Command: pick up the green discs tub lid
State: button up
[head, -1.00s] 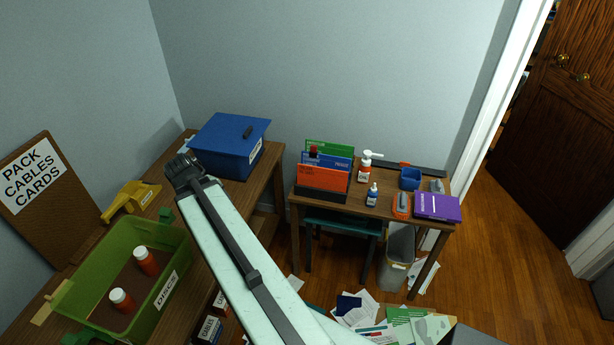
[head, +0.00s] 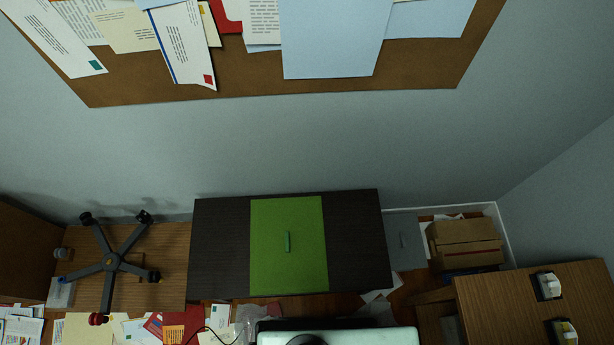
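The green lid (head: 305,222) lies flat on a dark, low table (head: 218,245) against the wall. It is a plain green rectangle with a small darker green handle (head: 287,242) near its middle. It spans the table from back to front, with bare dark top on both sides. A pale link of my arm shows at the bottom edge, below and right of the lid and apart from it. My gripper is not in view. The green discs tub is not in this view now.
A grey lidded box (head: 404,243) and cardboard boxes (head: 465,245) stand right of the table. A wooden desk (head: 510,300) is at lower right. An upturned chair base (head: 111,261) is at left. Papers (head: 90,328) litter the floor in front. A corkboard (head: 270,72) hangs above.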

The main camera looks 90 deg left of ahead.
aim_at(288, 255)
jog(key=u, duration=2.6)
jog(key=k, duration=1.3)
jog(key=u, duration=0.45)
jog(key=i, duration=1)
